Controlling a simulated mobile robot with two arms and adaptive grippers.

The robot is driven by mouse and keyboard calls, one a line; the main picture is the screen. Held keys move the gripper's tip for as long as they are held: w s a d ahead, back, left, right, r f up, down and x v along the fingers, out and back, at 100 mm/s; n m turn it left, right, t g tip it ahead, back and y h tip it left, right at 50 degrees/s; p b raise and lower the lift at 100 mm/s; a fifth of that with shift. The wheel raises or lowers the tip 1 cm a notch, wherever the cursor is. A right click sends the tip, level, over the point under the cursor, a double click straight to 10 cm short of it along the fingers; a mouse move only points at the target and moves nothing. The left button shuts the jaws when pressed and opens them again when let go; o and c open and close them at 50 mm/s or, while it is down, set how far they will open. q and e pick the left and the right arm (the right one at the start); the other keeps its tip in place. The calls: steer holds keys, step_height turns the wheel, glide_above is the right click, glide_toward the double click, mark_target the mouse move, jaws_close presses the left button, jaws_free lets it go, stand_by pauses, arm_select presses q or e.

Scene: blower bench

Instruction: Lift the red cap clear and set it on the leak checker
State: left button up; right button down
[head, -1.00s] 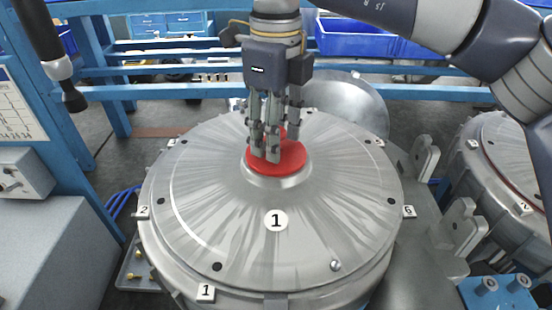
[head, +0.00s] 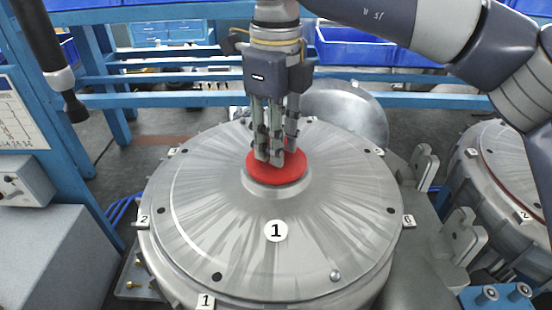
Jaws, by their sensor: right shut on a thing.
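The red cap (head: 284,174) is a round disc at the centre of the silver blower cover marked 1 (head: 215,235). It sits on or just over the raised hub; I cannot tell whether there is a gap. My right gripper (head: 272,158) points straight down onto the cap, its fingers shut on the cap's upper part, which they partly hide. My left gripper is not in view. I cannot make out which thing is the leak checker; a grey box with a small control panel (head: 22,180) stands at the left.
A second silver cover with a red rim (head: 510,165) stands at the right. Metal brackets (head: 462,235) rise between the two. Blue frame rails (head: 180,99) run behind, with blue bins (head: 350,47) beyond. A dark hanging tool (head: 55,60) is at upper left.

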steer(key=shift+r+p, duration=0.35)
steer(key=shift+r, duration=0.15)
steer(key=shift+r+p, duration=1.1)
steer(key=shift+r, duration=0.4)
